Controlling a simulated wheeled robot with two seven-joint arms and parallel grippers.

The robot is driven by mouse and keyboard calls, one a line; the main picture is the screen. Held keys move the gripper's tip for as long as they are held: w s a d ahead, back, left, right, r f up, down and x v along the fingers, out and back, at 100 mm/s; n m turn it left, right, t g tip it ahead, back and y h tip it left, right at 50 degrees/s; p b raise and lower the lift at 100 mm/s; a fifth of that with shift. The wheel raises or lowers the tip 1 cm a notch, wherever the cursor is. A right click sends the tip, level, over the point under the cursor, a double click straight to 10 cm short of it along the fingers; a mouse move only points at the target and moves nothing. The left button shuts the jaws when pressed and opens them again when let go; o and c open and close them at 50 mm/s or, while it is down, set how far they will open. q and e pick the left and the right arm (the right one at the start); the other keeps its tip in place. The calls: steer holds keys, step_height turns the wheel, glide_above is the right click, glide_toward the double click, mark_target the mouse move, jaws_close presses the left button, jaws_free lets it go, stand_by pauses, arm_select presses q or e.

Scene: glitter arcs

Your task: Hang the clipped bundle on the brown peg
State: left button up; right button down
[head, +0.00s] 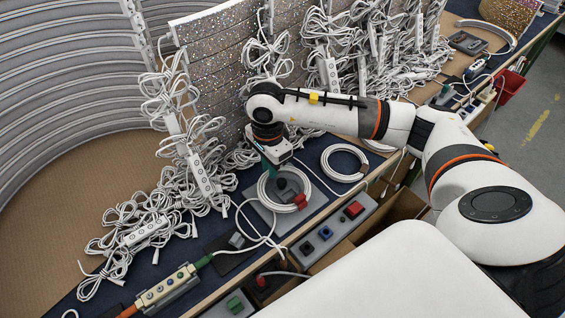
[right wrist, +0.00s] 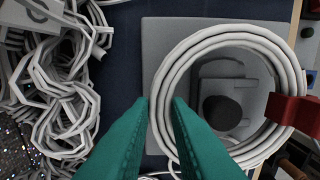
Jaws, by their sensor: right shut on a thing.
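The clipped bundle is a ring of white cable (head: 262,196) with a red clip (head: 299,201) on its right side. In the right wrist view the bundle (right wrist: 262,45) and red clip (right wrist: 287,110) show close up. My right gripper (head: 273,163) reaches down to the ring; its teal fingers (right wrist: 167,100) are shut on the ring's left side. A dark round-topped post (right wrist: 222,112) shows inside the ring, over a grey plate (right wrist: 160,40). I cannot tell whether this post is the brown peg, or whether the ring touches the plate. My left gripper is not in view.
Tangled white cables with power strips (head: 197,172) crowd the left. A second cable ring (head: 335,150) lies to the right. A button box (head: 335,228) stands along the front edge, and a power strip with a green plug (head: 168,288) lies at lower left.

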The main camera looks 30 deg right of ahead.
steer(key=shift+r+p, duration=1.15)
steer(key=shift+r, duration=1.3)
steer(key=c, duration=2)
jaws_free()
jaws_close()
